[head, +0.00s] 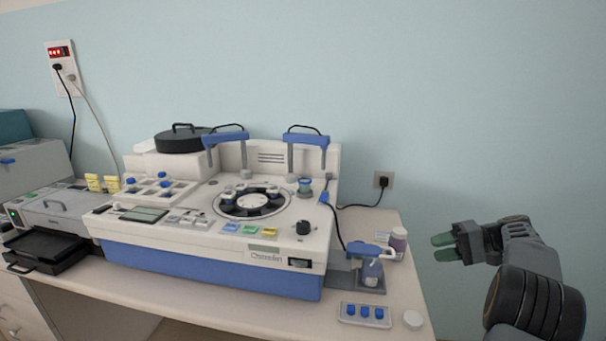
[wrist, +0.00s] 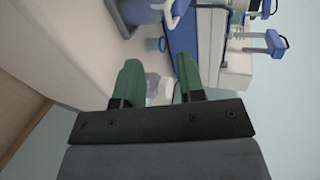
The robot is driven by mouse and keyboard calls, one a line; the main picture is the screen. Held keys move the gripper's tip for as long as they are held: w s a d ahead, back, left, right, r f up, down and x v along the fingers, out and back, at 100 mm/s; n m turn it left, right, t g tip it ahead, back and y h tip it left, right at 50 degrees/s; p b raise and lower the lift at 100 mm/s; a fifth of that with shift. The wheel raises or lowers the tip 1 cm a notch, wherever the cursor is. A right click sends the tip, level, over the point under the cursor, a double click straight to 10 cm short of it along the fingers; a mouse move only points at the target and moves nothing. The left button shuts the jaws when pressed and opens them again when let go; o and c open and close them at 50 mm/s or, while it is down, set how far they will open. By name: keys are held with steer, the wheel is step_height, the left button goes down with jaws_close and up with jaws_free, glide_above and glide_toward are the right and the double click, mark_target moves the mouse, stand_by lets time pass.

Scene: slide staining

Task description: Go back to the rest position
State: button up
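My gripper (head: 442,246) is held in the air at the right of the head view, to the right of the table and clear of it. Its two green fingers also show in the wrist view (wrist: 158,84), spread apart with a gap between them. Nothing is held between them; a pale jar (wrist: 158,88) shows in the gap, farther off. The white and blue staining machine (head: 210,265) stands on the table to the left of my gripper.
A wall socket (head: 382,180) is behind. The space around my gripper looks free.

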steer(key=s+a+r+g+h+p, duration=0.1)
steer(key=s+a+h, duration=0.2)
steer(key=a, duration=0.6)
steer(key=s+a+r+g+h+p, duration=0.1)
steer(key=s+a+h, duration=0.2)
steer(key=a, duration=0.5)
steer(key=s+a+f+n+t+h+p, duration=0.1)
steer(key=s+a+f+n+h, duration=0.1)
steer(key=s, duration=0.5)
steer(key=s+a+f+n+t+h+p, duration=0.1)
steer(key=s+a+f+h, duration=0.1)
steer(key=s+a+h, duration=0.2)
steer(key=s+h, duration=0.1)
steer(key=s, duration=0.2)
steer(key=shift+a+n, duration=0.2)
steer(key=shift+n, duration=0.2)
